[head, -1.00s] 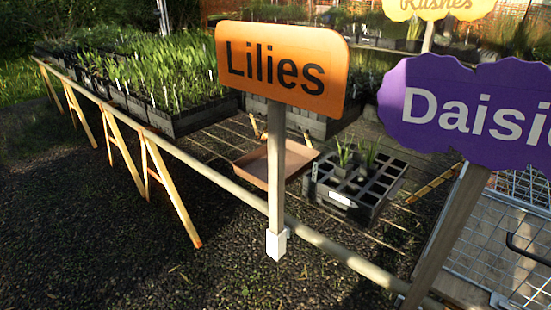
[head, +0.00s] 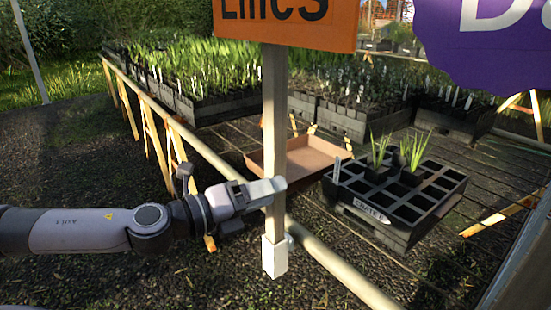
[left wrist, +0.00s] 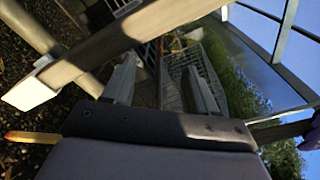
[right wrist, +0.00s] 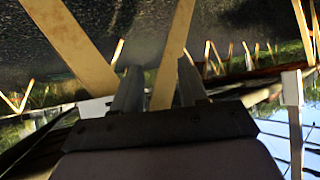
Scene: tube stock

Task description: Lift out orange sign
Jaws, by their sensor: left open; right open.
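The orange Lilies sign (head: 285,28) stands upright in the head view, its top cut off. Its wooden post (head: 274,120) sits in a white socket (head: 274,256) on the rail. My left gripper (head: 272,190) is open at the post's lower part, just above the socket, its finger overlapping the post. In the left wrist view the post (left wrist: 130,35) slants across near the tips of my left gripper (left wrist: 162,75); I cannot tell whether it is between the fingers. My right gripper (right wrist: 158,80) is open; a wooden bar (right wrist: 173,50) shows between its fingers.
A purple sign (head: 480,45) stands at the upper right. Behind the rail (head: 340,265) are a brown tray (head: 258,163) and a black cell tray (head: 445,205) with a few plants. Several plant crates fill the back of the bench. Dark gravel (head: 70,175) lies open at left.

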